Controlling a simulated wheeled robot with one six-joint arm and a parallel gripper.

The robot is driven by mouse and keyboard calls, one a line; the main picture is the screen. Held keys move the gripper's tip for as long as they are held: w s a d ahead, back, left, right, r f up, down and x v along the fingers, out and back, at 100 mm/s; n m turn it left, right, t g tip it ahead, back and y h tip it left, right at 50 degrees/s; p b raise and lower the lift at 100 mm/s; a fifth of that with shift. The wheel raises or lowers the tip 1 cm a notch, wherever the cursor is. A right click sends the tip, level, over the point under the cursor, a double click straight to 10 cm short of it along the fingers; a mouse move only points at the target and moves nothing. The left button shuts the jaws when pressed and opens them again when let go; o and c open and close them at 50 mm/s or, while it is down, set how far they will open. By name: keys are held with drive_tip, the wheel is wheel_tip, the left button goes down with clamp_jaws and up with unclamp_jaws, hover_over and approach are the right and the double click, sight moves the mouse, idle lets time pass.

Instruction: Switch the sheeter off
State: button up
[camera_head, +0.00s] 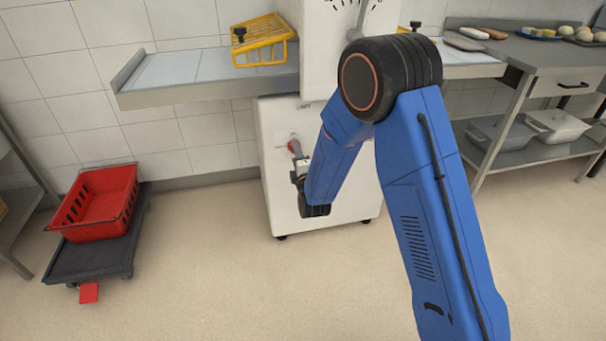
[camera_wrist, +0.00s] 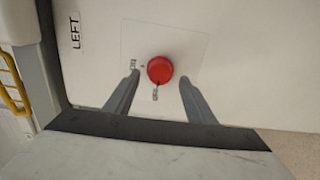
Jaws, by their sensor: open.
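The sheeter is a white machine (camera_head: 350,185) on casters, with a table wing (camera_head: 180,72) and a yellow wire guard (camera_head: 262,42) in the head view. A round red knob (camera_wrist: 160,69) sits on its white front panel and also shows in the head view (camera_head: 292,142). Small dark labels stand beside and below the knob, too small to read surely; its setting is unclear. My gripper (camera_wrist: 160,77) is open, with one finger on each side of the knob and gaps visible. In the head view my gripper (camera_head: 296,153) is at the panel, partly hidden by my arm.
A red crate (camera_head: 105,235) stands on a dark wheeled dolly (camera_head: 132,240) at the left. A grey workbench (camera_head: 535,55) with white tubs (camera_head: 553,127) on its lower shelf stands at the right. The floor before the sheeter looks clear.

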drive_tip(key=v, duration=1.5)
drive_tip(key=shift+r, duration=0.1)
drive_tip(key=s+d+r+m+g+h, duration=0.1)
drive_tip(key=s+d+r+m+g, duration=0.2)
drive_tip(key=d+r+m, duration=0.4)
drive_tip(key=s+d+r+m+g+h, duration=0.1)
drive_tip(key=s+d+r+m+g, duration=0.3)
drive_tip(key=d, duration=0.6)
drive_tip(key=s+d+r+m+g+h, duration=0.1)
drive_tip(key=s+d+m, duration=0.4)
drive_tip(key=s, duration=0.9)
drive_tip(key=s+d+r+m+g+h, duration=0.2)
drive_tip(key=s+d+r+m+g, duration=0.2)
drive_tip(key=s+d, duration=0.5)
drive_tip(key=s+m, duration=0.1)
drive_tip(key=s, duration=0.4)
drive_tip(key=shift+s+d+g, duration=0.3)
drive_tip(key=shift+d, duration=0.1)
drive_tip(key=shift+r, duration=0.1)
